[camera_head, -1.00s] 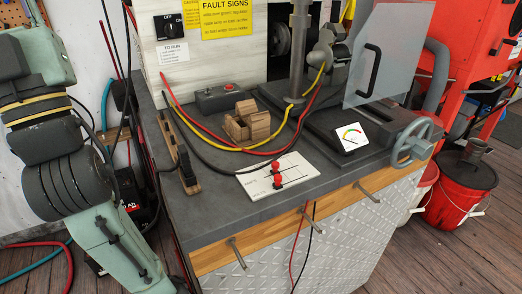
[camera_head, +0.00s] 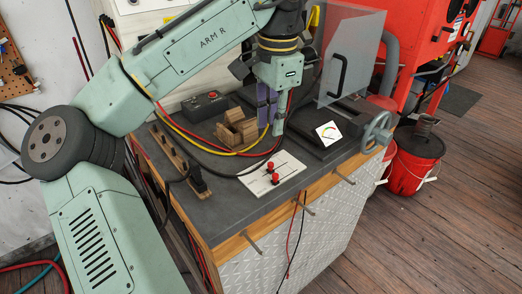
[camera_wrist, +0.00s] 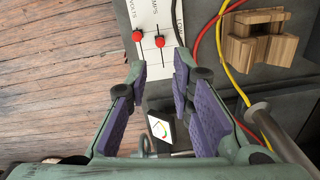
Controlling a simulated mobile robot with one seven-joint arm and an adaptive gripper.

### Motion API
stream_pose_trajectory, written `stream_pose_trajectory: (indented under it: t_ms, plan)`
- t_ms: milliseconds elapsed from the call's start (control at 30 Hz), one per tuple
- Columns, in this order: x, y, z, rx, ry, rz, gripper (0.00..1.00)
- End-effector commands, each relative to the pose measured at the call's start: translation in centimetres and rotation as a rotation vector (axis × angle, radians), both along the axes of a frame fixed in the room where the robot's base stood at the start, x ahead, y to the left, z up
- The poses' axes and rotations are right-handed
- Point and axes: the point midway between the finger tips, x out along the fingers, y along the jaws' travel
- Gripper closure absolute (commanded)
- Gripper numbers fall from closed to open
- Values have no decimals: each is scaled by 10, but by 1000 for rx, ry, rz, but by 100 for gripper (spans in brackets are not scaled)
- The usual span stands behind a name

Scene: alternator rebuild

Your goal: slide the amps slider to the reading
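The white slider panel (camera_head: 291,168) lies on the grey bench top near its front edge, with two red knobs. The amps knob (camera_head: 270,165) is the farther one; the volts knob (camera_head: 275,178) is nearer the edge. In the wrist view the amps knob (camera_wrist: 159,41) is right of the volts knob (camera_wrist: 138,37), slightly lower. My gripper (camera_wrist: 160,76) is open and empty, its purple-padded fingers pointing toward the panel, apart from both knobs. The gauge (camera_head: 328,132) has a coloured arc; it also shows in the wrist view (camera_wrist: 159,128). Its reading is too small to tell.
A wooden block holder (camera_head: 238,130) and red and yellow cables lie behind the panel. A black clamp on a wooden strip (camera_head: 198,180) is at the left. A clear shield (camera_head: 350,60) and handwheel (camera_head: 378,130) stand at the right. Bench around the panel is mostly clear.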

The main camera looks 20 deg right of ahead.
Motion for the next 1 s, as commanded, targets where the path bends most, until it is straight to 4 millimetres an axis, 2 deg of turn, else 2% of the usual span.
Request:
stream_pose_trajectory:
  t_ms: [533,700,1000]
  plan:
    - [4,1,-90,-2,0,0,79]
    - [4,1,-103,-4,-2,0,79]
    - [4,0,-105,-6,-2,0,79]
